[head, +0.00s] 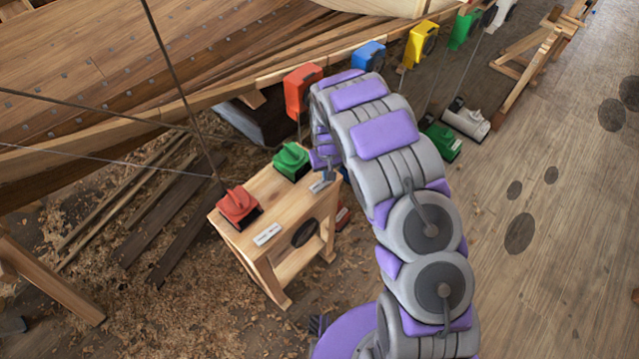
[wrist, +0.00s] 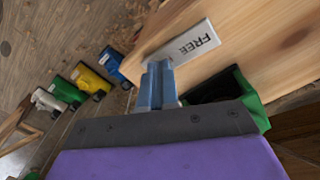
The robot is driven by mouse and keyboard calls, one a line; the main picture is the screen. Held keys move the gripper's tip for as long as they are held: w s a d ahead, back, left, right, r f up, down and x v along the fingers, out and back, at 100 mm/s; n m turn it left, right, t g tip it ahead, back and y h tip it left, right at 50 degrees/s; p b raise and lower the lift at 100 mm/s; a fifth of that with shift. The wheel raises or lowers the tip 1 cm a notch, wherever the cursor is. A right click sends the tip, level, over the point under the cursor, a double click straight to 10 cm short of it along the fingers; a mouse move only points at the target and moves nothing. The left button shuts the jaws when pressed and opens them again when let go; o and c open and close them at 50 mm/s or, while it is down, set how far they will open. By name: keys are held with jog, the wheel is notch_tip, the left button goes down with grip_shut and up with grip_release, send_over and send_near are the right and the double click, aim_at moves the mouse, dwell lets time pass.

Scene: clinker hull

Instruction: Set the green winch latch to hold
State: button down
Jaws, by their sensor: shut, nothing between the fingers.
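The green winch (head: 291,161) sits on the far end of a wooden bench (head: 245,247) in the head view. In the wrist view, part of its green housing (wrist: 252,100) with a dark opening shows at the right. A white label (wrist: 183,50) reading FREE lies on the wood just beyond my fingertips; it also shows in the head view (head: 321,184). My gripper (wrist: 159,68) is shut and empty, beside the green housing and close to the label. I cannot tell whether it touches anything. The latch itself is not clearly visible.
A red winch (head: 238,205) with its own label (head: 267,234) shares the bench. Ropes run across the hull (head: 90,60). Red (head: 302,90), blue (head: 369,56) and yellow (head: 421,43) blocks line its edge. Green (head: 441,142) and white (head: 466,121) units stand on the floor. Open floor lies right.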

notch_tip(320, 180, up, 7)
jog(key=p, duration=0.2)
dwell(0.6)
jog(key=shift+f, duration=0.1)
jog(key=s+d+r+m, duration=0.1)
jog(key=s+d+r, duration=0.55)
jog(key=r, duration=0.35)
jog(key=s+d+r+m, duration=0.2)
jog(key=s+d+r, duration=0.45)
jog(key=r, duration=0.25)
jog(key=s+d+r+g, duration=0.1)
jog(key=s+r, duration=0.2)
jog(key=s, duration=1)
jog(key=s+d+r+m, duration=0.1)
jog(key=s+r, duration=0.3)
jog(key=s, duration=1)
jog(key=shift+d+r+g+b, duration=0.25)
jog(key=shift+d+g+b, duration=0.15)
jog(key=shift+d, duration=0.3)
